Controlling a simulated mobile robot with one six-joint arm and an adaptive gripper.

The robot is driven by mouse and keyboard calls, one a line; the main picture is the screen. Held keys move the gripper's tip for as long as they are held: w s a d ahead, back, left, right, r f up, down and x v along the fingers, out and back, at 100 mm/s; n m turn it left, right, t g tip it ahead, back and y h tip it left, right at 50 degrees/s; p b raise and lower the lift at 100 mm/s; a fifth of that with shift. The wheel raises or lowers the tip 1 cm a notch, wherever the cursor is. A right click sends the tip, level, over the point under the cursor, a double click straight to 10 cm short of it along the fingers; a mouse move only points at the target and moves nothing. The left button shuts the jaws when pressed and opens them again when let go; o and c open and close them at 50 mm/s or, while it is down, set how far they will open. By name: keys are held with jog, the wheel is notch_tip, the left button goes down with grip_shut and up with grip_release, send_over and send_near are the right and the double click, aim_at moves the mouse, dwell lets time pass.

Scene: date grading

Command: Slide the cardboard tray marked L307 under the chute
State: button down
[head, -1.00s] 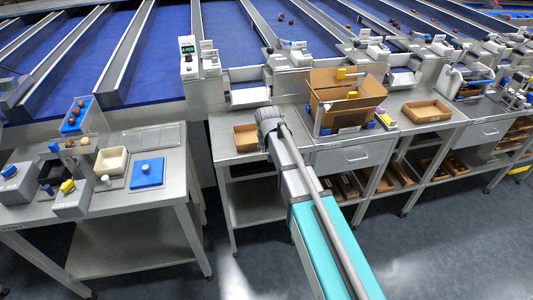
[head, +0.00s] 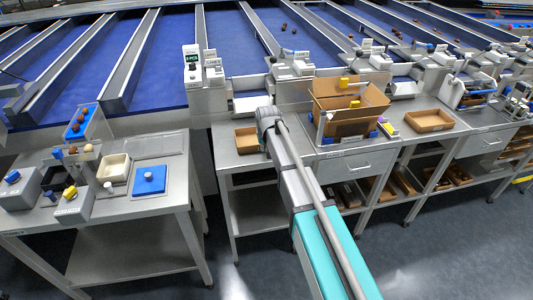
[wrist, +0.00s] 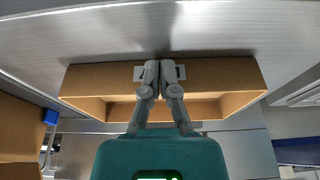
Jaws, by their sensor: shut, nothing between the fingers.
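A shallow open cardboard tray (wrist: 82,80) lies on the steel bench and fills the middle of the wrist view. In the head view the tray (head: 240,143) is partly hidden by my arm. A pale label (wrist: 181,72) on its wall is partly covered by my fingers, and I cannot read it. My gripper (wrist: 165,68) is shut and empty, with its fingertips in front of the labelled wall. I cannot tell whether they touch it. In the head view the fingers are hidden behind my wrist. A grey chute outlet (head: 248,104) stands at the bench's back, behind the tray.
A tall open carton (head: 345,100) stands right of my arm. Another shallow tray (head: 430,120) lies further right. A side table (head: 150,207) on the left, across a gap, bears a blue pad (head: 149,178) and small devices. The floor in front is clear.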

jog(key=w+a, duration=0.1)
jog(key=w, duration=0.3)
jog(key=w+a, duration=0.1)
jog(key=w, duration=0.3)
jog(key=w+a, duration=0.1)
jog(key=w, duration=0.3)
jog(key=shift+w+a, duration=0.15)
jog(key=shift+a, duration=0.15)
jog(key=shift+w, duration=0.1)
jog(key=shift+r, duration=0.1)
jog(key=shift+s+d, duration=0.2)
jog(key=shift+s, duration=0.3)
jog(key=s, duration=0.1)
jog(key=s+d, duration=0.1)
jog(key=s, duration=0.1)
jog(key=shift+s, duration=0.25)
jog(key=shift+a+r+p, duration=0.1)
jog(key=shift+r+p, duration=0.6)
jog(key=p+v, duration=0.8)
jog(key=shift+r, duration=0.2)
jog(key=shift+s, duration=0.1)
